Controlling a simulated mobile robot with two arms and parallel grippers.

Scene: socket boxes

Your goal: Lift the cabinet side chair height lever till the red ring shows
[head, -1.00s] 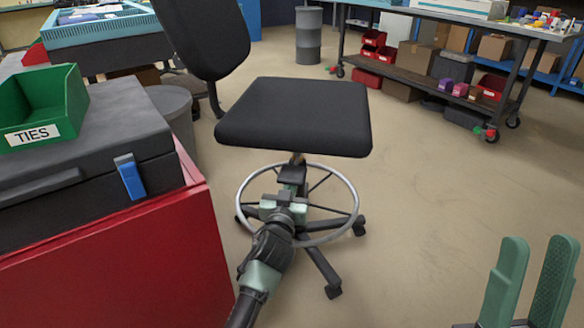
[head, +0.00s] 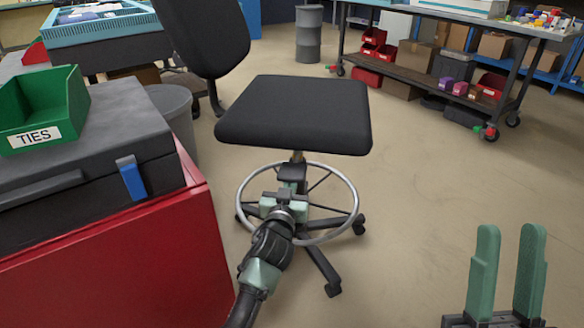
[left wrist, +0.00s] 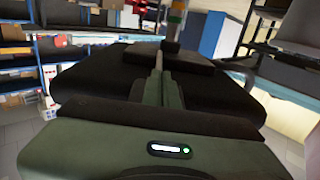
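The black chair (head: 293,115) stands in the middle of the head view with a steel foot ring below its seat. My left gripper (head: 284,200) is under the seat, in front of the chair's column. In the left wrist view, its dark green fingers (left wrist: 155,90) lie close together below the seat's underside (left wrist: 95,82). A thin grey bar, seemingly the height lever (left wrist: 158,61), runs between their tips, and the grip appears shut on it. I cannot make out a red ring. My right gripper (head: 508,230) is open and empty at the lower right.
A red cabinet (head: 130,255) with a dark case (head: 85,150) and a green TIES bin (head: 42,110) stands close on the left. A grey bin (head: 172,115) is behind it. A cart (head: 430,85) stands at the back right. The floor right of the chair is clear.

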